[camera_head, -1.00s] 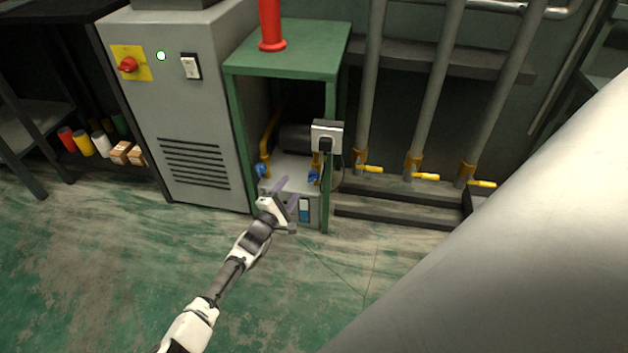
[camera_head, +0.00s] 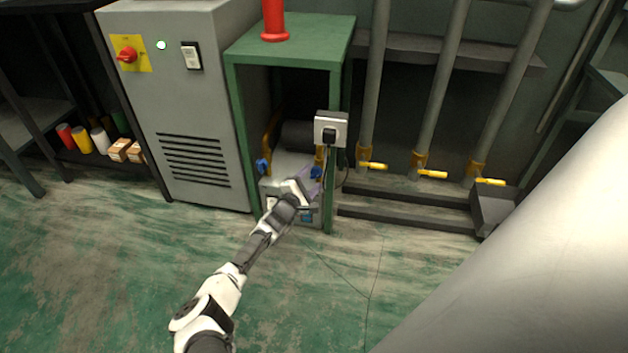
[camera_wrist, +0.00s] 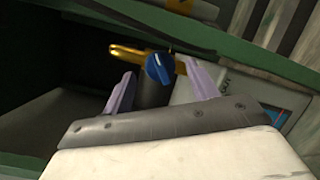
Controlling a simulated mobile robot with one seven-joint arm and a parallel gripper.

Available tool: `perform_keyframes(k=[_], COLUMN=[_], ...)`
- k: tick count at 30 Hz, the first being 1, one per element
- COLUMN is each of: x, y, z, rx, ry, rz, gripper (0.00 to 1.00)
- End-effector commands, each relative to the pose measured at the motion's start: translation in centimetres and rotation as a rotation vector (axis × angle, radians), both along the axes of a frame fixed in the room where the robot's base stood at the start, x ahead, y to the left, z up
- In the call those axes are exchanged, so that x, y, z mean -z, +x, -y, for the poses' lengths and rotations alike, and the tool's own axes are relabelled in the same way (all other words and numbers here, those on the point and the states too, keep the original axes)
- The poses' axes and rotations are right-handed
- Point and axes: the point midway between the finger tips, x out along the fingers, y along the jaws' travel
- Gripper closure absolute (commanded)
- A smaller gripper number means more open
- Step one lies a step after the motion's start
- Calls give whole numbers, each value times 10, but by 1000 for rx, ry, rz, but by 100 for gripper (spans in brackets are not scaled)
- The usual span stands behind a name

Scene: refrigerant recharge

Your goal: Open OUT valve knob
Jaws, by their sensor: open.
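Two blue valve knobs show on the machine under the green table: a left one (camera_head: 262,166) and a right one (camera_head: 316,172). In the wrist view a blue knob (camera_wrist: 159,68) with a white pointer line sits on a brass pipe (camera_wrist: 128,52). My gripper (camera_head: 312,180) is at the right knob in the head view. In the wrist view its two purple fingers (camera_wrist: 162,86) are open, one on each side of the blue knob. The knob lies a little beyond the fingertips; contact cannot be told.
The green table frame (camera_head: 236,140) surrounds the machine, with its right leg close to my gripper. A white socket with a black plug (camera_head: 331,128) hangs on that leg, with a cable below. A grey cabinet (camera_head: 190,110) stands left. The floor in front is clear.

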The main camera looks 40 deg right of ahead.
Motion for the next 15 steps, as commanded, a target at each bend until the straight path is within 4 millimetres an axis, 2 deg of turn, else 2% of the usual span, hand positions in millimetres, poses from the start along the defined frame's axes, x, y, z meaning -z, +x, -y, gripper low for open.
perform_keyframes(k=[3,7,15], x=[3,1,-1], y=[5,8,10], z=[13,20,22], rx=[1,0,-1], ry=[1,0,0], rz=[2,1,0], gripper=[42,42,42])
